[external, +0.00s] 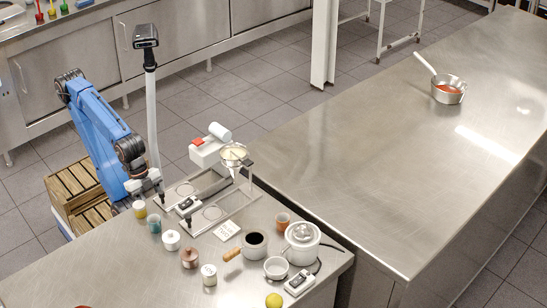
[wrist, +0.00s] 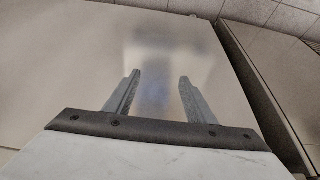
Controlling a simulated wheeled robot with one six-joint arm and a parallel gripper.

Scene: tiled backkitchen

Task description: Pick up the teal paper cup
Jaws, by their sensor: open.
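The teal paper cup (external: 154,224) stands upright near the left edge of the steel counter in the external view. A small yellow-topped container (external: 139,209) is just behind it to the left. My gripper (external: 152,187) is above the counter's left end, behind and above the cup, and apart from it. In the wrist view, my gripper (wrist: 160,78) has its two fingers spread wide with nothing between them. Only bare steel shows beyond the fingers there; the cup is not in that view.
A white jar (external: 171,240) and a copper jar (external: 190,258) stand in front of the cup. A metal stand (external: 225,209) is to its right. Further right are a saucepan (external: 254,243), an orange cup (external: 283,220) and a white cooker (external: 303,236). The counter's front left is mostly clear.

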